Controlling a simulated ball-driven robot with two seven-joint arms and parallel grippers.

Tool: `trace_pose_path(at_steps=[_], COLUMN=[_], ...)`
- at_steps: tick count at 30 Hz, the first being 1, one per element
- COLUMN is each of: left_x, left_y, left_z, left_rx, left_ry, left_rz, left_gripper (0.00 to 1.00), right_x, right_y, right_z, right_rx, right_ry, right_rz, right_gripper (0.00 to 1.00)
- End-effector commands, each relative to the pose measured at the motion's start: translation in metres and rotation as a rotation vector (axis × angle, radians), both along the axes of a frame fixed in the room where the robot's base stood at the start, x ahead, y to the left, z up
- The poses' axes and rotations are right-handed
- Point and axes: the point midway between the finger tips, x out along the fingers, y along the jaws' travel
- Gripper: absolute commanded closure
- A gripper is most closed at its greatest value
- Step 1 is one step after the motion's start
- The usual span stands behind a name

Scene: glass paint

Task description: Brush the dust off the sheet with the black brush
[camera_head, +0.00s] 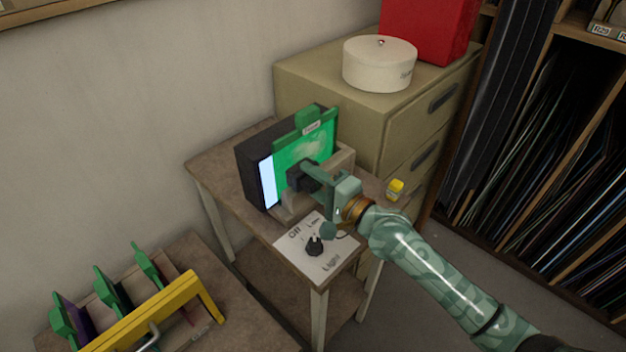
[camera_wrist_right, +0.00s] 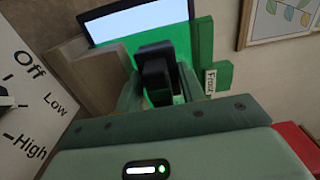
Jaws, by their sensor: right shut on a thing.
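The sheet (camera_head: 313,148) glows green in a green frame with a tab marked "Front", upright against a dark light box on the small table. Part of its green area shows in the wrist view (camera_wrist_right: 204,60). My right gripper (camera_head: 312,177) is shut on the black brush (camera_head: 297,178), in front of the lower part of the sheet. The dark brush also shows in the wrist view (camera_wrist_right: 155,62), overlapping the sheet's face. I cannot tell whether it touches. Dust is not clearly visible; a paler patch shows on the sheet. My left gripper is out of view.
A light knob (camera_head: 314,246) on a white plate sits at the table's front. A small yellow object (camera_head: 395,189) lies right of my wrist. A beige cabinet (camera_head: 300,90) stands behind. A yellow-barred rack (camera_head: 160,312) with green-handled frames stands lower left.

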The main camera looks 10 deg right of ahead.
Motion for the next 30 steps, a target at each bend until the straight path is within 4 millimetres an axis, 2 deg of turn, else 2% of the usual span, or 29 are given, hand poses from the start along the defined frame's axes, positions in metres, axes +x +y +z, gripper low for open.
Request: trace_pose_path(at_steps=[30], left_x=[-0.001], left_y=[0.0], left_z=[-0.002], left_rx=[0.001], left_ry=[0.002], left_rz=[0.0], left_gripper=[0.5], right_x=[0.016], right_y=[0.01], right_z=[0.0], right_rx=[0.0], right_ry=[0.0], right_rz=[0.0], right_gripper=[0.88])
